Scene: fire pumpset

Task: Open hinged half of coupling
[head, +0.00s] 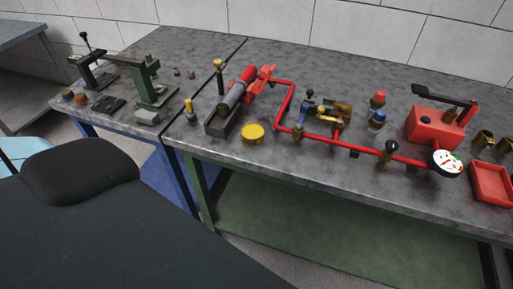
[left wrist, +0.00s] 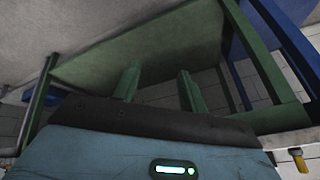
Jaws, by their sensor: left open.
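On the bench, a red and grey cylinder assembly (head: 232,92) lies on a dark block. A red angular piece (head: 264,75) stands at its far end, beside the red pipe; this may be the coupling, but its hinged half is too small to make out. My left gripper (left wrist: 158,81) is in the left wrist view, with its two fingers apart and nothing between them. It is away from the coupling, which does not show in that view. In the head view no gripper fingers show; my dark arm fills the lower left. My right gripper is not seen.
The grey bench (head: 330,170) carries a yellow round cap (head: 252,133), red pipe (head: 345,141), white-faced gauge (head: 446,162), red pump box (head: 430,127) and red tray (head: 490,183). A green press (head: 152,84) stands left. The bench's front strip is mostly clear.

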